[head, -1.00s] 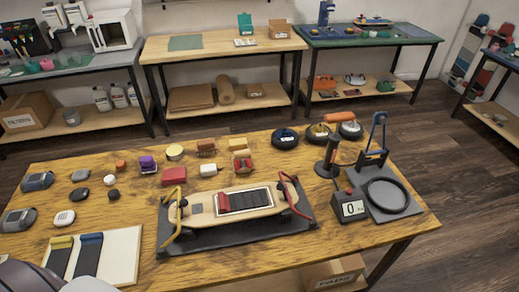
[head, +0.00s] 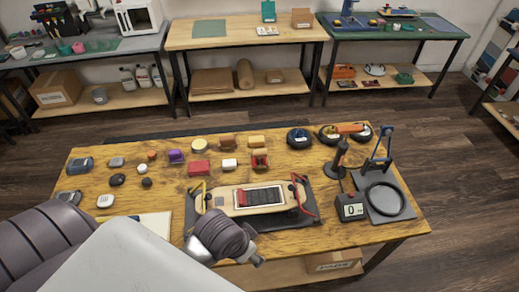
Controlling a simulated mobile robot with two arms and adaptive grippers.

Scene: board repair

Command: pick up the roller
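The roller is most likely the orange cylinder (head: 350,128) with a dark end. It lies across black wheels at the back right of the table in the head view. I cannot be sure it is the roller. My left arm comes in from the lower left and its dark wrist is over the table's front edge, before the skateboard. A small grey tip (head: 259,262) shows at its end, well to the left of and nearer than the orange cylinder. Whether the gripper is open or shut does not show. My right gripper is not in view.
A skateboard (head: 228,197) lies in a dark fixture with yellow and red clamps. A black tool (head: 339,160) stands upright beside a scale display (head: 351,208) and a dark plate with a ring (head: 386,200). Several small parts cover the back left.

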